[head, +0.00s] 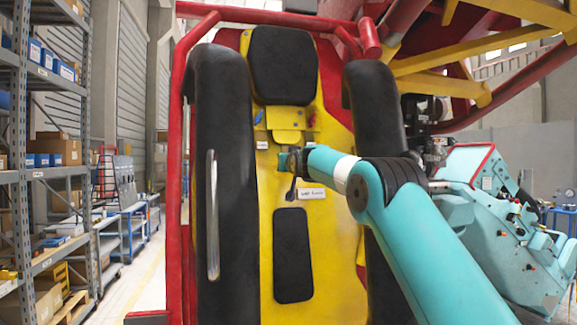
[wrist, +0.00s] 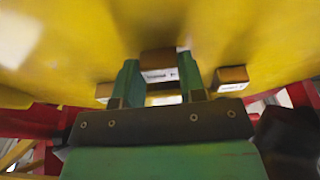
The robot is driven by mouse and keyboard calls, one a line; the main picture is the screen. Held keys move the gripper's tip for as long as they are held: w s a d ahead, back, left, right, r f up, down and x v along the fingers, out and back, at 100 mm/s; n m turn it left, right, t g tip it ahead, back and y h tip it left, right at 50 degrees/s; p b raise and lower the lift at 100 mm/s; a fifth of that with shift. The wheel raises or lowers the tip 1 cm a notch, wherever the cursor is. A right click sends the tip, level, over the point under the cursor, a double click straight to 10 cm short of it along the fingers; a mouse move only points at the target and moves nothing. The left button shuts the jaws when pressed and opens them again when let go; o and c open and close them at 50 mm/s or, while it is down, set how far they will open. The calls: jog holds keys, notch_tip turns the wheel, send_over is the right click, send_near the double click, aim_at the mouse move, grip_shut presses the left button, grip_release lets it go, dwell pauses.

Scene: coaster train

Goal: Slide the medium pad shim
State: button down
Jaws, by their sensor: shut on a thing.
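My gripper (wrist: 158,80) shows in the wrist view with its two green fingers on either side of a brown block with a white label. I take this middle block for the medium pad shim (wrist: 158,60), but its label is too blurred to read. A similar labelled block (wrist: 232,76) sits apart to the right, and part of another (wrist: 104,92) shows at the left. In the head view my gripper (head: 287,161) is at the yellow seat panel (head: 335,235), below the headrest. The shim cannot be made out there.
The black headrest (head: 283,65), lower black pad (head: 293,255) and two black shoulder restraints (head: 222,130) surround the work area. A silver grab bar (head: 212,215) is on the left restraint. Red frame tubes (head: 175,150) border the seat. A shelf rack (head: 45,180) stands at far left.

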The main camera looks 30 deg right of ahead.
jog(key=shift+f, duration=0.35)
jog(key=c, duration=0.7)
grip_release()
jog(key=shift+r, duration=0.1)
jog(key=shift+s, duration=0.15)
jog(key=shift+b+v, duration=5.75)
jog(key=shift+v, duration=2.9)
jog(key=shift+r, duration=0.15)
